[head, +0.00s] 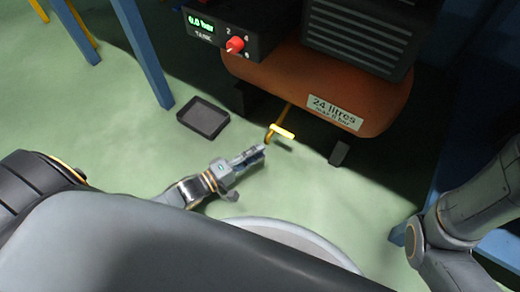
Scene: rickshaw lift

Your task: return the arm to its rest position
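My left gripper (262,150) is in the lower middle of the head view, at the end of my grey arm coming in from the left. Its fingers point up and to the right, towards a yellow drain handle (283,132) under the orange tank. A small strip of floor shows between the fingertips and the handle, and nothing shows in the fingers. I see the fingers nearly edge-on, so their opening is unclear. My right arm shows at the right edge, but its gripper is out of view.
An orange tank (290,85) labelled 24 litres stands on dark feet. Above it sits a black panel (215,38) with a red knob (235,44), reading 0.0 bar. A black tray (203,118) lies on the green floor, near a blue post (143,55). Floor left of the tray is clear.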

